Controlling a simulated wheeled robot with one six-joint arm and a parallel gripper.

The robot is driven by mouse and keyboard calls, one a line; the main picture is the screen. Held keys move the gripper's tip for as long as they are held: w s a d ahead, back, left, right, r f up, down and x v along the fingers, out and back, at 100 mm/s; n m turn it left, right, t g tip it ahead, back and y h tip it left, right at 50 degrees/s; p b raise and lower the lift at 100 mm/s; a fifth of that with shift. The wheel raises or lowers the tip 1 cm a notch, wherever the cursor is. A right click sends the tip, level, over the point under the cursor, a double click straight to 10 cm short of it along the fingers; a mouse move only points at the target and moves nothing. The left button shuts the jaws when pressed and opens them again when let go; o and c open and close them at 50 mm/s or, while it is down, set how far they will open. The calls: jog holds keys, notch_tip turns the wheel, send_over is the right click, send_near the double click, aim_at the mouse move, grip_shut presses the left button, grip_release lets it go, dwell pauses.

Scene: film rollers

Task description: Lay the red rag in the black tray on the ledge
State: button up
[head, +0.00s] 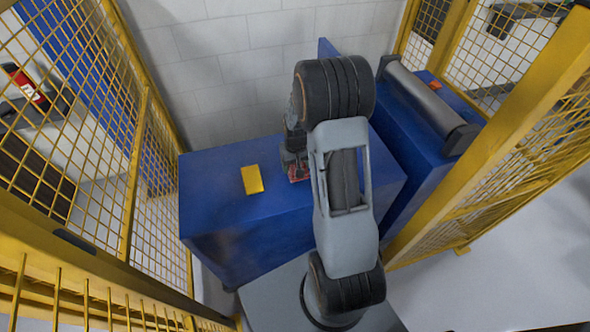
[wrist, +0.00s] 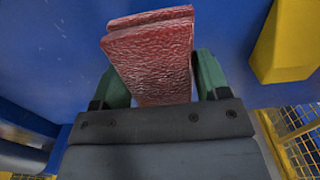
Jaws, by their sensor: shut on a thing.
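The red rag (wrist: 155,60) looks like a folded, wrinkled pad. In the wrist view it sits between the green fingertips of my gripper (wrist: 153,78), which is shut on it. In the head view a small part of the red rag (head: 298,174) shows below my gripper (head: 296,163), over the blue bench top and partly hidden by my arm. I cannot tell whether the rag touches the bench. I cannot make out the black tray in either view.
A yellow block (head: 252,180) lies on the blue bench (head: 215,205), left of my gripper. A dark roller (head: 430,105) spans the blue unit at right, with an orange item (head: 435,85) behind it. Yellow mesh fences (head: 150,150) flank both sides. A white block wall is behind.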

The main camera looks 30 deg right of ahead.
jog(key=shift+w+f, duration=0.2)
jog(key=shift+f, duration=1.6)
jog(key=shift+f, duration=0.2)
jog(key=o, duration=0.9)
jog(key=shift+r, duration=0.1)
